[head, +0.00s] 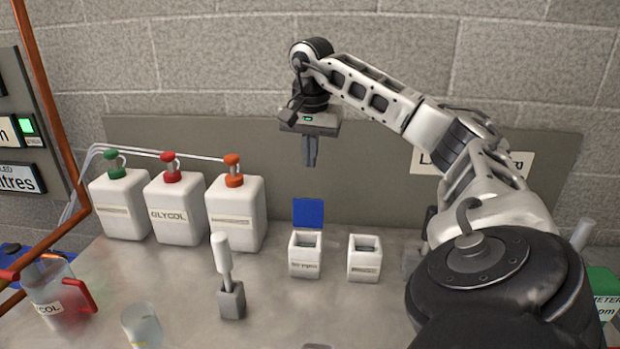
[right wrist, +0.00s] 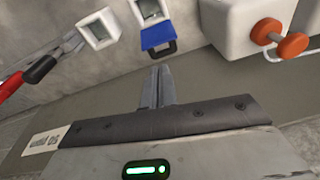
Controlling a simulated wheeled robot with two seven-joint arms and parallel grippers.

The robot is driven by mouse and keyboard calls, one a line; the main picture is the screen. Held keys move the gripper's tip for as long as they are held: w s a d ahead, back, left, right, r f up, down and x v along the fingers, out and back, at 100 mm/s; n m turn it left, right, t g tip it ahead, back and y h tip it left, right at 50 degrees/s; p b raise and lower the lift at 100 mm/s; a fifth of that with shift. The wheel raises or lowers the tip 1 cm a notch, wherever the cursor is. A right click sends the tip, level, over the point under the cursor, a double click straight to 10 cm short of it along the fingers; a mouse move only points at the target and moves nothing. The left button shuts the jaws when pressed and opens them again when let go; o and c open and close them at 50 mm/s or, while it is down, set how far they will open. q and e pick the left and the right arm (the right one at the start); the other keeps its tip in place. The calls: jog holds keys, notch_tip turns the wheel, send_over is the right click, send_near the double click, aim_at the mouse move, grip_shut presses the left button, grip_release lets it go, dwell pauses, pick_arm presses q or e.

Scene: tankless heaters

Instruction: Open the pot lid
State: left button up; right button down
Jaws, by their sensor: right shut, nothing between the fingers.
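Two small white square pots stand on the worktop in the head view. The left pot (head: 305,265) has a blue lid (head: 308,212) standing raised at its back edge, and its top is open. The right pot (head: 364,265) shows an open top and no lid. My right gripper (head: 309,163) is shut and empty, pointing down above and behind the blue lid, apart from it. In the right wrist view the shut fingers (right wrist: 160,72) are close to the blue lid (right wrist: 158,36), which has a dark loop at its edge. My left gripper is not in view.
White canisters with green, red and orange caps (head: 233,205) stand at left. A white-handled tool stands in a grey holder (head: 231,300) in front of them. A jug (head: 55,295) and a beaker (head: 142,326) are front left. Red-and-black-handled pliers (right wrist: 38,72) show in the wrist view.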

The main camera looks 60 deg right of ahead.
aim_at(309, 201)
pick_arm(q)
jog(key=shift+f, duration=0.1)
pick_arm(e)
notch_tip(309, 201, down, 10)
jog(key=w+d+n, duration=0.1)
jog(key=shift+d, duration=0.4)
pick_arm(q)
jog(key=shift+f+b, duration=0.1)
jog(key=shift+b, duration=0.2)
pick_arm(e)
jog(key=shift+r+n+h, duration=0.1)
jog(key=shift+n+h, duration=0.2)
jog(key=shift+s+a+h+b, duration=0.2)
jog(key=shift+a+h+b, duration=0.15)
jog(key=shift+a, duration=0.1)
jog(key=shift+s+a+h+b, duration=0.2)
jog(key=shift+a+h+b, duration=0.1)
jog(key=shift+a, duration=0.15)
jog(key=shift+a+r+t+h, duration=0.1)
jog(key=shift+a+t+h, duration=0.1)
jog(key=shift+t+h, duration=0.1)
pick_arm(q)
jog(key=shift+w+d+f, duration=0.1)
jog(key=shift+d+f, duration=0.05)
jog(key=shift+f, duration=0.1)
pick_arm(e)
jog(key=shift+r, duration=0.1)
